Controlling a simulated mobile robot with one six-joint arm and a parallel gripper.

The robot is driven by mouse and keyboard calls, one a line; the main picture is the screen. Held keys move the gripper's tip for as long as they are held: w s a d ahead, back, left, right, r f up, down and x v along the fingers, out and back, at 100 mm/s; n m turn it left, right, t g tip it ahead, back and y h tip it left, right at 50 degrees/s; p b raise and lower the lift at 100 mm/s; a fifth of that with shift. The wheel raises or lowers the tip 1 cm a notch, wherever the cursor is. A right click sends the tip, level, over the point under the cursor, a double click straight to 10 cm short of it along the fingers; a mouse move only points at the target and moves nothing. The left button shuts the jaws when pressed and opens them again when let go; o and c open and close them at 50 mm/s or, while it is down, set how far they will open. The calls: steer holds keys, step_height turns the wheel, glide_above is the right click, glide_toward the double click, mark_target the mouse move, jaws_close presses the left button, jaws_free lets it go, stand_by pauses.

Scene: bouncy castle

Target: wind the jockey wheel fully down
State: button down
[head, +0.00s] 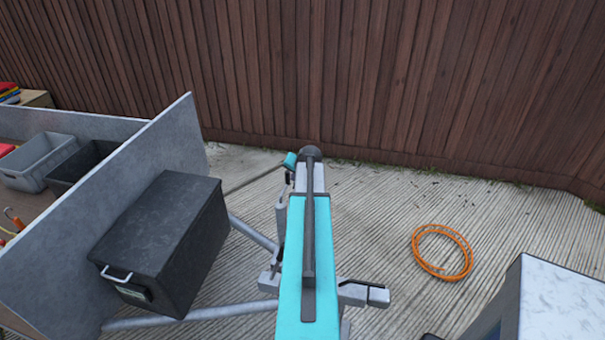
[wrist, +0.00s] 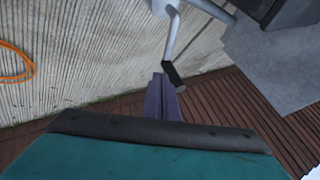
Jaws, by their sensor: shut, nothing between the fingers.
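The jockey wheel's crank shows in the wrist view as a bent pale rod with a black grip (wrist: 174,75) on its end. My gripper (wrist: 160,78) is shut and empty. Its purple-grey fingertips are right beside the grip; I cannot tell whether they touch it. In the head view the upright jockey wheel tube (head: 280,220) stands by the trailer's drawbar (head: 253,233), partly behind my teal arm. My gripper's fingers and the wheel's foot cannot be made out there.
A black box (head: 165,235) sits on the drawbar against the grey trailer panel (head: 165,130). The coupling (head: 365,293) is right of my arm. An orange coil (head: 414,253) lies on open ribbed ground. A wooden fence (head: 400,80) closes the back.

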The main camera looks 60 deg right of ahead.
steer(key=shift+w, duration=0.4)
